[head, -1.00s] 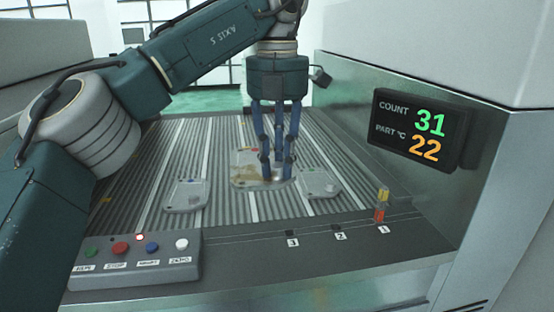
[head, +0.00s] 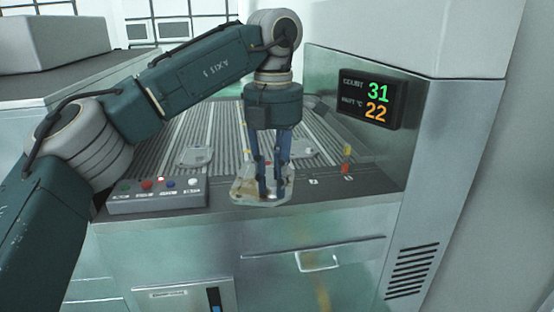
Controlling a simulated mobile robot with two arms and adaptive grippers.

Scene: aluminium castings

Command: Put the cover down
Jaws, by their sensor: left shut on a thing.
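The cover (head: 246,191) is a flat, pale metal casting with a brownish patch on its left side. My left gripper (head: 271,195) comes down over it from above, its blue fingers shut on it. The cover overlaps the front edge of the ribbed conveyor bed in the head view; I cannot tell how high it is above that edge. The fingers hide part of its middle. My right gripper does not show.
Another flat casting (head: 196,156) lies on the ribbed bed (head: 205,127) at left, and another lies partly behind my gripper. A button box (head: 157,195) stands at the front left edge. A display (head: 370,98) reads 31 and 22. A small red-yellow post (head: 347,158) stands at right.

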